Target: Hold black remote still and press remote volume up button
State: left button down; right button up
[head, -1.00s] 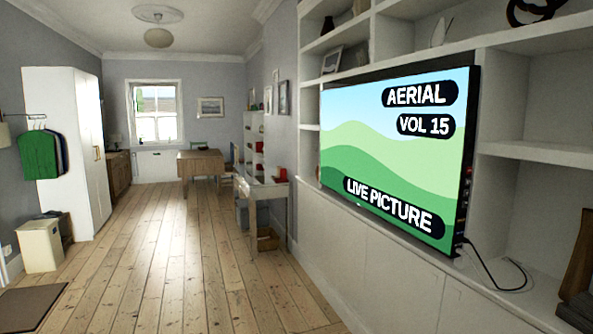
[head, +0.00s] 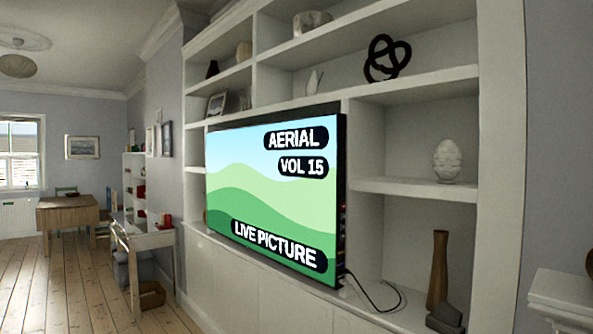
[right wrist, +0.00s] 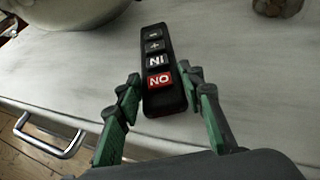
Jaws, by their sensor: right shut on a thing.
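The black remote (right wrist: 153,104) shows in the right wrist view, with its long side running away from my gripper. It has a red button with white letters at the near end, a dark lettered button, a plus button (right wrist: 154,47) and a further small button at the far end. My right gripper (right wrist: 160,84), with green and dark fingers, is shut on the remote, one finger on each side near the red button. The television (head: 270,195) in the head view is on and reads AERIAL, VOL 15 and LIVE PICTURE. My left gripper is in neither view.
A pale worktop (right wrist: 240,70) lies below the remote, with a metal handle (right wrist: 50,137) at its front left. A rounded pale vessel (right wrist: 75,10) stands at its far left. White shelving (head: 420,190) surrounds the television. Bare floorboards (head: 85,290) lie at left.

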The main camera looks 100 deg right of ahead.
dwell(0.4)
jog(key=o, duration=1.3)
jog(key=shift+d, duration=0.1)
